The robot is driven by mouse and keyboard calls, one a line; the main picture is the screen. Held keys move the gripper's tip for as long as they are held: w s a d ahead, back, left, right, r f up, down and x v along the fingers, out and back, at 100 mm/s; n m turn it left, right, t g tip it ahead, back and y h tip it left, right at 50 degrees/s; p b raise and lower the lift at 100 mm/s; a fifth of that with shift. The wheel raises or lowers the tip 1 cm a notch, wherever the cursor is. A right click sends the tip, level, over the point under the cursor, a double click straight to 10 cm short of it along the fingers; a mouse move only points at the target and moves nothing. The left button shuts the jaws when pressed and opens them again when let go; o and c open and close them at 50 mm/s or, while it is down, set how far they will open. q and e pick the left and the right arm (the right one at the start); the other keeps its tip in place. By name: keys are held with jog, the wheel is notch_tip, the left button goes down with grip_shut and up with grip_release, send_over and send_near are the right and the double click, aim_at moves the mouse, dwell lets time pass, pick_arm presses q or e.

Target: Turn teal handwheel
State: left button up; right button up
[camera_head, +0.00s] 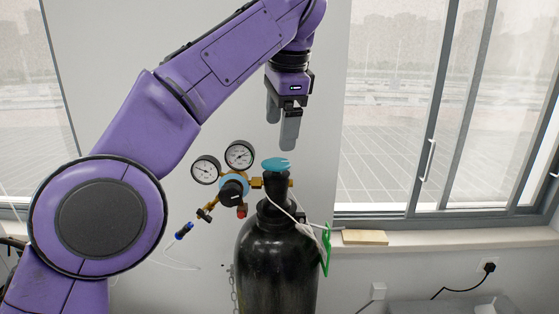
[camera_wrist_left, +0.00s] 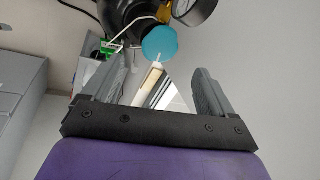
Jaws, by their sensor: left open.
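The teal handwheel (camera_head: 276,164) sits on top of the valve of a black gas cylinder (camera_head: 277,262). In the left wrist view the handwheel (camera_wrist_left: 159,43) shows as a teal disc beyond the fingertips, between the two fingers' lines. My left gripper (camera_head: 282,135) hangs from above with its fingers pointing down, just above the handwheel and apart from it. In the left wrist view my left gripper (camera_wrist_left: 160,75) has its two grey fingers spread wide with nothing between them. My right gripper is not in view.
A regulator with two round gauges (camera_head: 239,155) joins the valve on the left. A green tag (camera_head: 326,250) and a white cord hang at the cylinder's right. A wall stands close behind. A wooden block (camera_head: 364,237) lies on the window sill.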

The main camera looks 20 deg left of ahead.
aim_at(276, 162)
pick_arm(q)
jog(key=b+x, duration=0.2)
jog(key=x, duration=0.6)
jog(key=shift+w+a+b, duration=0.1)
jog(key=shift+w+b, duration=0.05)
jog(key=shift+b, duration=0.25)
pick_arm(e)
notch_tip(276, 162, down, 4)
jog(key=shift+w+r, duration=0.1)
pick_arm(q)
jog(key=c, duration=1)
